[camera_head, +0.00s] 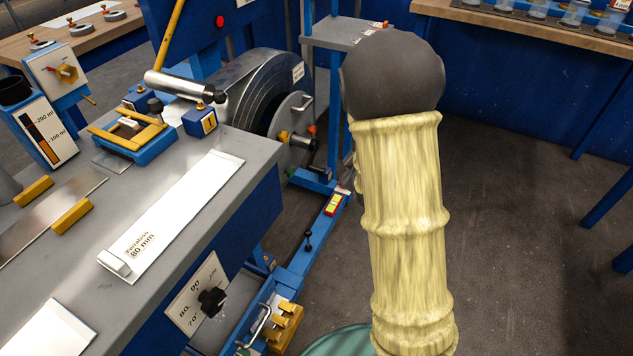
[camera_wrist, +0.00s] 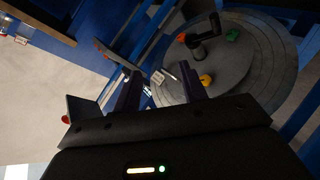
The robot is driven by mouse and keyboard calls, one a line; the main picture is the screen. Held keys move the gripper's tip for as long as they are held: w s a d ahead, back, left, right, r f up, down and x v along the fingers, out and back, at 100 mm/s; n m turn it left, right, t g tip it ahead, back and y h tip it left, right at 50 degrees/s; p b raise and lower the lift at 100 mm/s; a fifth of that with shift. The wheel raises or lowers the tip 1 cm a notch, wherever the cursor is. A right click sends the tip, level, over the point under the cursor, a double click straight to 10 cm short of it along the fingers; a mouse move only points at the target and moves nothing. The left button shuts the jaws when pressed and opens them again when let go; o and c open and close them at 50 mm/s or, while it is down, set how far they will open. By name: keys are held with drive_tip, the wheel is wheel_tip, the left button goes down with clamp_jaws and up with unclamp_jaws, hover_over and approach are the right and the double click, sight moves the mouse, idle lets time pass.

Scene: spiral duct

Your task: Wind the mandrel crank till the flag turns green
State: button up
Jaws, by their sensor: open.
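In the wrist view a round grey faceplate (camera_wrist: 222,65) fills the upper right, with a black crank handle (camera_wrist: 207,42) on it. A yellow piece (camera_wrist: 206,80), a green piece (camera_wrist: 233,34) and a small red piece (camera_wrist: 181,37) also show there. I cannot tell which is the flag. In the head view the same faceplate (camera_head: 292,118) stands at the side of a metal spool (camera_head: 258,85), with a dark knob and yellow hub. My gripper (camera_wrist: 158,72) is open and empty, short of the faceplate. In the head view my arm hides it.
A grey bench (camera_head: 215,140) with a white plate marked 80 mm (camera_head: 175,215) is at the left. A blue frame rail (camera_head: 305,235) runs along the floor below the spool. Another bench (camera_head: 540,32) stands at the back right. The floor at the right is clear.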

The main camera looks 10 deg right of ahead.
drive_tip(key=w+f+n+t+b, duration=0.4)
drive_tip(key=f+n+b, duration=0.2)
drive_tip(key=f+b, duration=0.7)
drive_tip(key=n+t+y+b, duration=0.6)
drive_tip(key=n+b, duration=0.4)
drive_tip(key=b, duration=0.5)
approach(318, 170)
drive_tip(key=s+d+f+g, duration=0.1)
drive_tip(key=s+d+f, duration=0.1)
drive_tip(key=s, duration=0.3)
drive_tip(key=shift+w+r+y, duration=0.1)
drive_tip(key=shift+y, duration=0.3)
drive_tip(key=shift+w+r+p, duration=0.1)
drive_tip(key=shift+r+p, duration=0.05)
drive_tip(key=shift+p, duration=0.4)
drive_tip(key=p+x, duration=0.2)
drive_tip(key=p, duration=0.4)
drive_tip(key=shift+w+r+p, duration=0.1)
drive_tip(key=shift+w+p, duration=0.25)
